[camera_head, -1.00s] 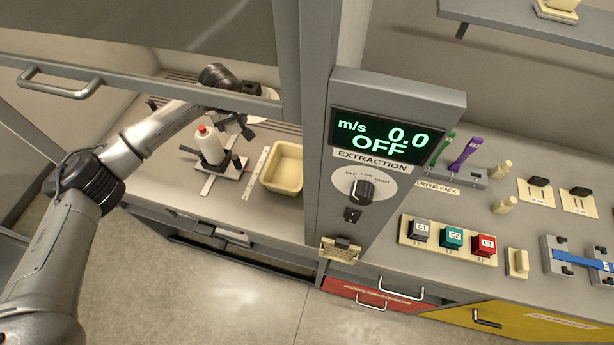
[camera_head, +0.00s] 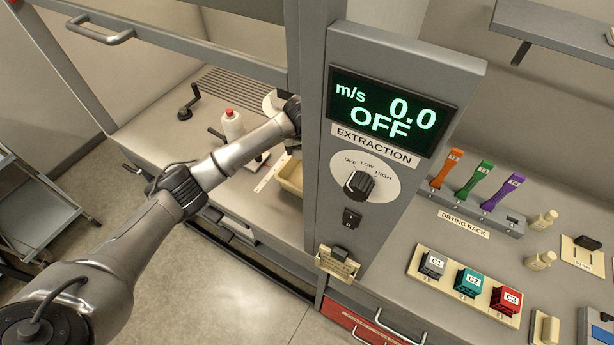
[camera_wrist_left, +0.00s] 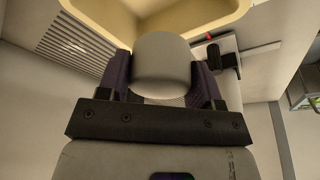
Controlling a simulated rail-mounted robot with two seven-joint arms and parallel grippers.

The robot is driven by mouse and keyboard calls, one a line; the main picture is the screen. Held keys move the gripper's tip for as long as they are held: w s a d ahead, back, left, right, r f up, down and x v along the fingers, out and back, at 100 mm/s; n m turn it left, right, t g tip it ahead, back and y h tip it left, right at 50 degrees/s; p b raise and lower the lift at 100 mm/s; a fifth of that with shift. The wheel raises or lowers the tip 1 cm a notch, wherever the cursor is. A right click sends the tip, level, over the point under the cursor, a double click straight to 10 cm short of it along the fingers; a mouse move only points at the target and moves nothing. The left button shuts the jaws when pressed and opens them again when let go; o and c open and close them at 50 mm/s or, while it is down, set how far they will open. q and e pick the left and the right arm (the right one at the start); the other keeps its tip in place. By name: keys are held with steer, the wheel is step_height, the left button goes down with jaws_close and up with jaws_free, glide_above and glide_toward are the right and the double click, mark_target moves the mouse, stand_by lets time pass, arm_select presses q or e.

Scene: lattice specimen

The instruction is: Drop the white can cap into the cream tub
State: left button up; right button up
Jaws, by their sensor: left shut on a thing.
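The white can cap (camera_wrist_left: 162,62) is between the fingers of my left gripper (camera_wrist_left: 163,78), which is shut on it. In the left wrist view the cream tub (camera_wrist_left: 240,8) fills the top of the picture, and the cap overlaps its wall; I cannot tell the height between them. In the head view the cream tub (camera_head: 291,178) stands on the bench inside the hood, partly hidden by the post and my left forearm. The left gripper's fingers are hidden there behind the arm and post. My right gripper is not in view.
A white bottle with a red top (camera_head: 232,124) stands left of my forearm on the hood bench. The hood sash (camera_head: 190,45) is above the arm. The control post (camera_head: 385,150) stands close on the right. A drying rack (camera_head: 475,208) is farther right.

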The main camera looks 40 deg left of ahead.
arm_select(q)
steer(key=shift+f+b, duration=0.45)
steer(key=shift+f, duration=0.45)
steer(key=o, duration=0.9)
steer(key=shift+o, duration=0.2)
steer(key=v, duration=1)
steer(key=shift+r, duration=0.3)
steer(key=shift+v, duration=0.75)
